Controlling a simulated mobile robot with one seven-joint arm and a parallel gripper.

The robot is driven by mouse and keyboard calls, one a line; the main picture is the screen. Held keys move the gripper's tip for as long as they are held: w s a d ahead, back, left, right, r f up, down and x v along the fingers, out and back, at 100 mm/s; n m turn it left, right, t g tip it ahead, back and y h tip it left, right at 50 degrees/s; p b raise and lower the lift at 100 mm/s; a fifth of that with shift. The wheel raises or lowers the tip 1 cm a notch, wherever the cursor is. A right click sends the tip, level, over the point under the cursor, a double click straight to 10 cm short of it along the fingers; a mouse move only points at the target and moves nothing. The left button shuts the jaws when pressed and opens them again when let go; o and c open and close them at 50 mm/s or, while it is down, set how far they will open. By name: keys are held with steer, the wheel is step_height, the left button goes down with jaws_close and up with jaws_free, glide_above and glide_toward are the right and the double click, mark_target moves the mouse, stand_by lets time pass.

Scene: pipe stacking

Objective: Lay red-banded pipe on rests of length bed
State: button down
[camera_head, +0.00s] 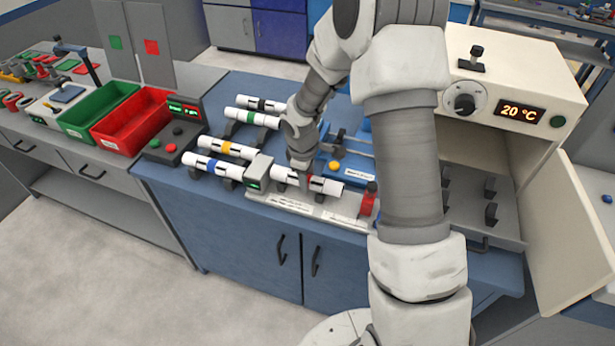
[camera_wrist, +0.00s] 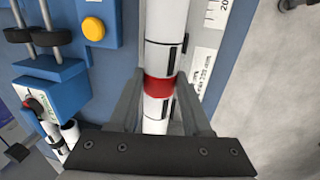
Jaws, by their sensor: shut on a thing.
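The red-banded pipe (camera_head: 328,186) is white with dark marks and lies over the length bed (camera_head: 300,205), lengthwise along it. In the wrist view the pipe (camera_wrist: 167,25) runs up the picture, with its red band between my fingers. My gripper (camera_head: 303,178) is shut on the pipe around the red band; it also shows in the wrist view (camera_wrist: 160,95). The bed has a grey end block with a green display at its left and a red piece at its right. The rests under the pipe are hidden, so I cannot tell whether it touches them.
Pipes with blue (camera_head: 212,166), yellow (camera_head: 226,149), green (camera_head: 252,117) and black (camera_head: 262,104) bands lie on supports to the left. A blue device with a yellow button (camera_head: 334,166) stands just behind the bed. An open oven (camera_head: 510,110) stands at right; red (camera_head: 132,120) and green bins stand at left.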

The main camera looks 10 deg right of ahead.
steer(key=shift+f+b, duration=0.5)
steer(key=shift+f, duration=0.05)
stand_by(0.4)
steer(key=shift+c, duration=1.3)
jaws_free()
steer(key=shift+r, duration=0.1)
step_height(320, 180, up, 17)
steer(key=s+a+p, duration=0.2)
steer(key=s, duration=0.1)
steer(key=shift+d, duration=0.1)
